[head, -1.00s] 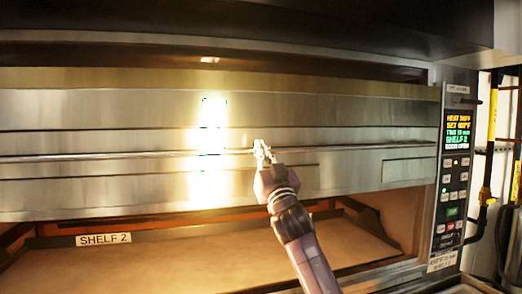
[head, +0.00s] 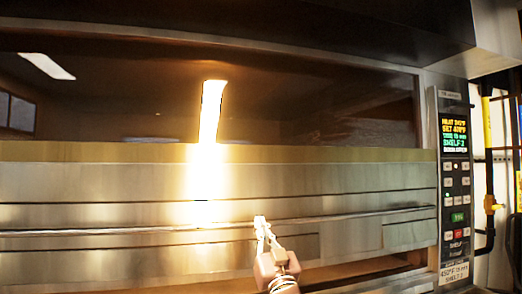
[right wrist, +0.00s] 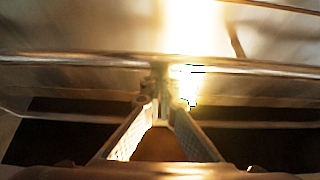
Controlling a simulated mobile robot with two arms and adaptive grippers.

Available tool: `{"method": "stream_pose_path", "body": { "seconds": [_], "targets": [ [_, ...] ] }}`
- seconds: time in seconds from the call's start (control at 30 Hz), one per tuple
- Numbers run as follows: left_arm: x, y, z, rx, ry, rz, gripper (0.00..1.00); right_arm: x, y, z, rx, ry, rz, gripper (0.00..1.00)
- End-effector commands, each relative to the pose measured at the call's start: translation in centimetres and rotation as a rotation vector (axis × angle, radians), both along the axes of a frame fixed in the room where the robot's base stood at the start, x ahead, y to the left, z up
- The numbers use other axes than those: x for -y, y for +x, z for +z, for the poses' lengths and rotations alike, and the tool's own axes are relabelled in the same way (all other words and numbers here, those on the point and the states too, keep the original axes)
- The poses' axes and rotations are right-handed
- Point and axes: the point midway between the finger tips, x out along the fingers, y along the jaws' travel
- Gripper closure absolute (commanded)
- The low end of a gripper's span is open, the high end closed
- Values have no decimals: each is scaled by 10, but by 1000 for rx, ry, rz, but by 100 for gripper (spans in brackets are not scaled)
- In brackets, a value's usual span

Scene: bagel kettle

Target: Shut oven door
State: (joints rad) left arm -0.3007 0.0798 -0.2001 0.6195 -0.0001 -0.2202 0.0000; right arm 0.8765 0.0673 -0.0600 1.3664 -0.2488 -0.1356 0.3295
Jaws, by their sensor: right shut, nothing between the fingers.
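The oven door (head: 80,184) is a wide brushed-metal panel with a dark glass window (head: 320,110) above it. A long thin handle bar (head: 360,217) runs across the metal. An opening remains below the door at the lower right, where a strip of the brown interior (head: 375,270) shows. My right gripper (head: 262,222) is shut and empty, with its fingertips at the handle bar. In the right wrist view, the closed fingertips (right wrist: 165,88) are close to the bar (right wrist: 60,60); I cannot tell whether they touch it. My left gripper is out of view.
A control panel (head: 455,185) with a lit display and several buttons stands right of the door. Yellow and black pipes (head: 490,150) are at the far right. A dark hood (head: 400,30) overhangs the top. Bright glare covers part of the door.

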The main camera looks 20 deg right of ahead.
Motion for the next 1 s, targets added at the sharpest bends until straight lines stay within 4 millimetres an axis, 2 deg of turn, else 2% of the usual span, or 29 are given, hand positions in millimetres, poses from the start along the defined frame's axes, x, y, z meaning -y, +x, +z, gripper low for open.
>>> {"method": "stream_pose_path", "body": {
  "seconds": [0.03,0.2,0.33,0.6,1.0],
  "targets": [
    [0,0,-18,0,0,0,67,1,5,-37,-28,3,-2,100],
    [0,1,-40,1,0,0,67,1,5,-76,-27,5,-2,100],
    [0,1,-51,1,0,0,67,1,5,-96,-25,2,-2,100],
    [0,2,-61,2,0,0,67,1,4,-113,-20,2,-1,100],
    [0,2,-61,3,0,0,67,0,5,-116,-23,2,-1,100]
  ]
}}
